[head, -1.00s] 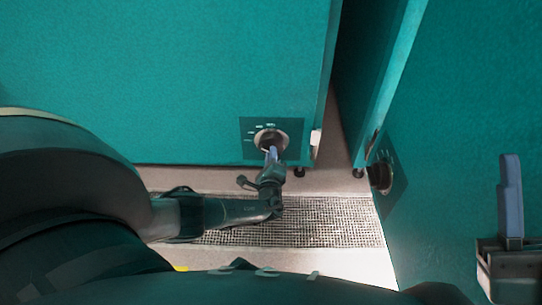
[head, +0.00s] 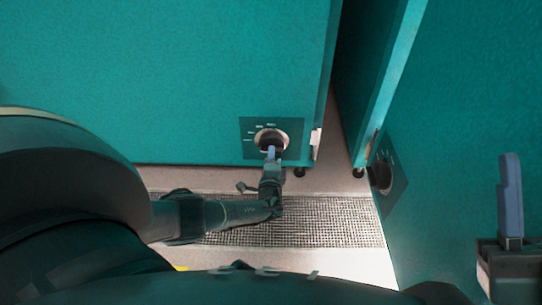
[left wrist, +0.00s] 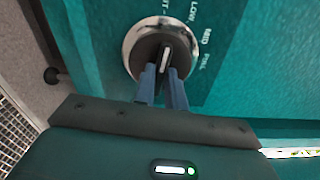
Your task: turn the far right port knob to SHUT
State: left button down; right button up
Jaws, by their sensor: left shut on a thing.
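The port knob (head: 270,138) is a dark knob in a round silver ring on a dark plate, low at the right end of the facing teal chamber. My left gripper (head: 271,153) is at it from below. In the left wrist view, the blue fingers (left wrist: 164,76) are shut on the knob's dark grip (left wrist: 150,50), which has a white mark. Printed words including LOW, MID and FULL show beside the ring. I cannot tell exactly which word the mark meets. My right gripper (head: 510,205) shows edge-on at the right, apart from the knobs; its opening cannot be judged.
A second dark knob (head: 381,177) is on the teal chamber (head: 460,130) at the right. A narrow gap separates the two chambers. A floor grating (head: 325,222) lies below the left forearm. A black foot (head: 299,172) is close right of the gripper.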

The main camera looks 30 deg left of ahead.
pick_arm(q)
jog(key=shift+n, duration=0.7)
jog(key=c, duration=1.4)
grip_release()
jog(key=shift+c, duration=0.2)
